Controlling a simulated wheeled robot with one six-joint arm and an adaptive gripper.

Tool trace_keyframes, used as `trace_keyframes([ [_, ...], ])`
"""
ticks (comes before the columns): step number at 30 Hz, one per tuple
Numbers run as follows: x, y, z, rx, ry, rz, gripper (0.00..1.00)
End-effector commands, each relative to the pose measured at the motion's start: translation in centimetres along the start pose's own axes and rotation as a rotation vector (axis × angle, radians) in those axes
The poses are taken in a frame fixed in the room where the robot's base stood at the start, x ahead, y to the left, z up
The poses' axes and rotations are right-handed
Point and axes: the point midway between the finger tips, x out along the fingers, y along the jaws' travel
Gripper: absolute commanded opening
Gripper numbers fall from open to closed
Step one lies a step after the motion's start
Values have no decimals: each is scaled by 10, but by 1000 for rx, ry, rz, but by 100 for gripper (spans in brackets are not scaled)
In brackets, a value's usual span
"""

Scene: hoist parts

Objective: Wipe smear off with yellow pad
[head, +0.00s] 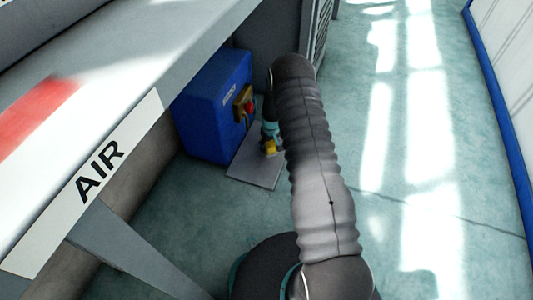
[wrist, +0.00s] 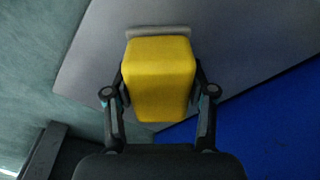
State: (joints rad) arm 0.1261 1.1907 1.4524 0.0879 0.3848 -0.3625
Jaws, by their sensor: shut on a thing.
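The yellow pad (wrist: 160,78) is a rounded block between the two fingers of my gripper (wrist: 160,98), which is shut on it. A light grey strip shows along the pad's far edge. In the head view the pad (head: 270,147) is small and low, over a grey plate (head: 250,172) in front of a blue box. The plate (wrist: 240,45) fills much of the wrist view behind the pad. I cannot tell whether the pad touches the plate. No smear can be made out on the visible part of the plate; the pad and arm hide some of it.
The blue box (head: 205,115) stands beside the plate, with a brown and red fitting (head: 244,104) on its face. A grey bench marked AIR (head: 100,172) overhangs at left, with a red patch (head: 35,112) on top. Open floor (head: 400,190) lies to the right.

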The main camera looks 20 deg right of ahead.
Motion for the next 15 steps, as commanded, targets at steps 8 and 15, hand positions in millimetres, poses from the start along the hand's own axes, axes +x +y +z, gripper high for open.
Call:
trace_keyframes([
  [8, 0, 13, -13, 0, 0, 0, 8],
  [15, 3, 27, -27, 1, 1, 0, 8],
])
